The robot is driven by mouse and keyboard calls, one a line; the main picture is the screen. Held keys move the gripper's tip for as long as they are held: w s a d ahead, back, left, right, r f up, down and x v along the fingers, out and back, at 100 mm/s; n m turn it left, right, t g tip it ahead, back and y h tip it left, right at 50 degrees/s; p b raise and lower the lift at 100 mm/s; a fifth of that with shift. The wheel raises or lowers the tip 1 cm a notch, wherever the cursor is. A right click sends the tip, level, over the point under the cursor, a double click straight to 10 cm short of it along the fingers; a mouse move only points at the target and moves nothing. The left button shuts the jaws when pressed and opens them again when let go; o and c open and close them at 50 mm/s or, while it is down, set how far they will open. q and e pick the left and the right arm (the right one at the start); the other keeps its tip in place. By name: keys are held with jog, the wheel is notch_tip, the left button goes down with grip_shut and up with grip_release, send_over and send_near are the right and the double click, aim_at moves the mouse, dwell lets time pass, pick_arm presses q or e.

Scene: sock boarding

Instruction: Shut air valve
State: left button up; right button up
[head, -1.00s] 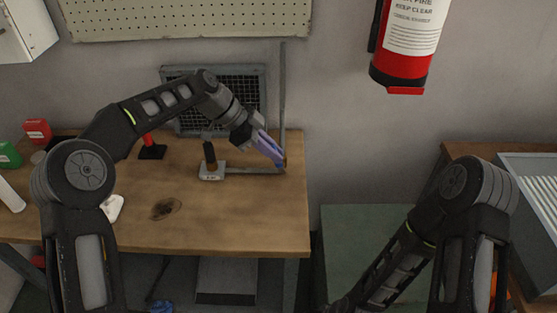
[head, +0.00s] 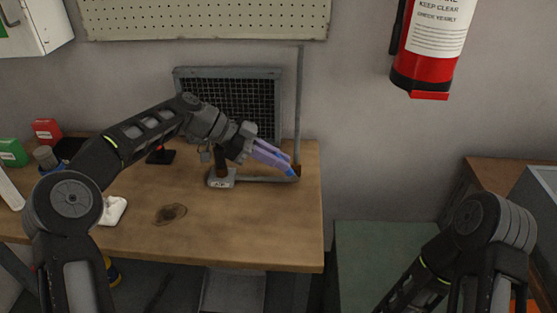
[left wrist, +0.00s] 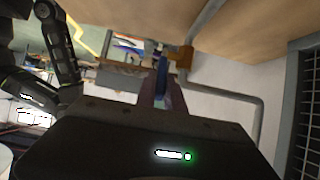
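The air valve shows as a small brass body (head: 297,170) on the grey pipe at the bench's right rear corner. The brass body (left wrist: 184,57) and a blue lever (left wrist: 162,75) are clearer in the left wrist view. My left gripper (head: 284,165) reaches the valve from the left, its lavender fingers pointing down and right. In the left wrist view, the fingers (left wrist: 161,98) lie close around the blue lever. I cannot tell whether they grip it or only flank it. My right gripper is out of view; only part of its arm shows.
The grey pipe (head: 299,100) rises behind the wooden bench (head: 260,225). A dark-handled tool on a metal base (head: 221,180) stands beneath my left wrist, near the mesh panel (head: 255,95). A fire extinguisher (head: 432,60) hangs at right. The bench front is mostly clear.

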pick_arm(q)
jog(key=shift+o, duration=0.9)
jog(key=shift+a+r, duration=0.1)
jog(key=v, duration=0.7)
jog(key=shift+a+r, duration=0.2)
jog(key=shift+a, duration=0.1)
jog(key=shift+c, duration=0.3)
